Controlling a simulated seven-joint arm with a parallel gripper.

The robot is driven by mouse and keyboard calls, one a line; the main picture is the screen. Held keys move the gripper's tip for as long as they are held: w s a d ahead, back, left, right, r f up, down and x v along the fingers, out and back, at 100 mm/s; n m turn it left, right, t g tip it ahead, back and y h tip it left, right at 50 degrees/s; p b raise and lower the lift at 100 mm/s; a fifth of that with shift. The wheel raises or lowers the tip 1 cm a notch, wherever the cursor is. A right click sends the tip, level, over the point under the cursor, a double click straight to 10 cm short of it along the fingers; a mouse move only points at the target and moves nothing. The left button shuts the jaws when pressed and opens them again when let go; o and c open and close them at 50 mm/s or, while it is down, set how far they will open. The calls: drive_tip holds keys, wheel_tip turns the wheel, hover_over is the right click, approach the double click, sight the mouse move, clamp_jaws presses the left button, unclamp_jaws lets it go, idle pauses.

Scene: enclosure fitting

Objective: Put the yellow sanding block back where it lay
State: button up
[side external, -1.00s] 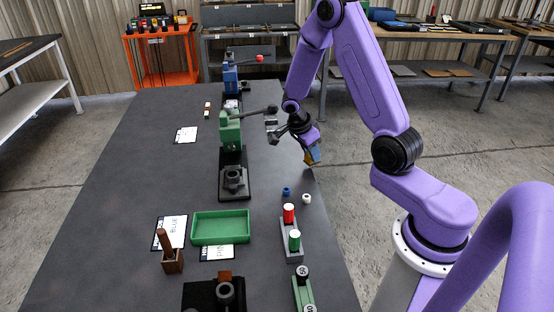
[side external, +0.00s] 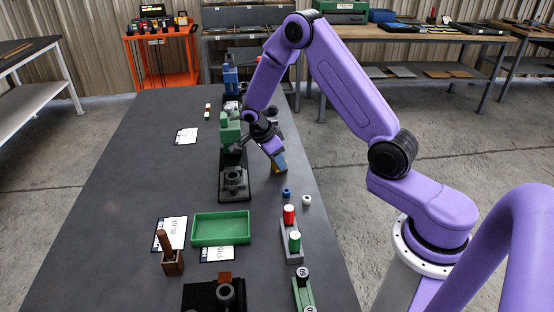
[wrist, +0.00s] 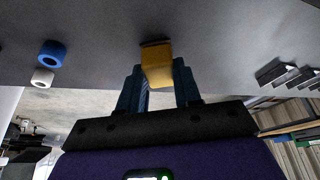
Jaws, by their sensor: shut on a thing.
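The yellow sanding block (side external: 281,160) is in my gripper (side external: 277,156), over the right side of the dark table. In the wrist view the yellow block (wrist: 156,66) sits between the two blue fingers of my gripper (wrist: 158,82), with a dark strip along its far edge. My gripper is shut on it. The block is tilted in the side view. Its underside seems close to the table top, but I cannot tell whether it touches.
A blue ring (side external: 286,192) and a white ring (side external: 306,199) lie nearby. The green press (side external: 230,131) stands just left of my gripper. A green tray (side external: 221,228) and a holder with red (side external: 289,214) and green cylinders stand nearer the camera.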

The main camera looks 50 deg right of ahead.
drive_tip(key=shift+f, duration=0.1)
drive_tip(key=o, duration=1)
drive_tip(key=v, duration=1.2)
drive_tip(key=s+a+r+n+t, duration=0.1)
drive_tip(key=s+a+r+n, duration=0.2)
drive_tip(key=s+a+n, duration=0.35)
drive_tip(key=s+a+r+n+y, duration=0.1)
drive_tip(key=s+a+n+y, duration=0.1)
drive_tip(key=s+n, duration=1.1)
drive_tip(key=s+a+r+n+t+y, duration=0.1)
drive_tip(key=s+a+n+y, duration=0.1)
drive_tip(key=s+n, duration=1.1)
drive_tip(key=n, duration=0.2)
drive_tip(key=shift+a+r+n+y, duration=0.25)
drive_tip(key=shift+r+n+y, duration=0.05)
drive_tip(key=shift+n, duration=0.05)
